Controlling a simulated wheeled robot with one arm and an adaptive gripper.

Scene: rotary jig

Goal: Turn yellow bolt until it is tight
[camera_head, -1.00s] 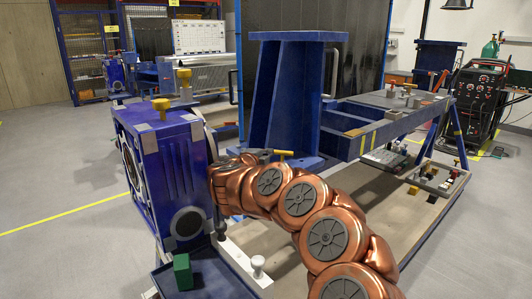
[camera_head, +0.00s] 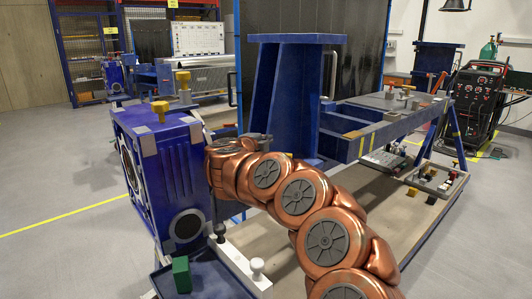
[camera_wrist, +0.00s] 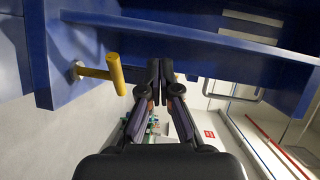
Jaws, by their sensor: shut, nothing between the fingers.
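In the wrist view, a yellow T-shaped bolt (camera_wrist: 115,74) sticks out of the side of a blue steel structure (camera_wrist: 85,45). My gripper (camera_wrist: 160,66) is shut and empty, with its dark fingertips just right of the bolt's crossbar and apart from it. In the head view, my gripper (camera_head: 258,140) shows only partly beyond my copper arm, near the foot of the blue column (camera_head: 290,95). The bolt is almost wholly hidden behind my arm there.
A blue gearbox-like block (camera_head: 165,165) stands left of my arm, with yellow pieces on and behind its top. A green block (camera_head: 181,273) sits on the blue tray in front. A blue workbench frame (camera_head: 385,120) lies to the right. Grey floor is open at the left.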

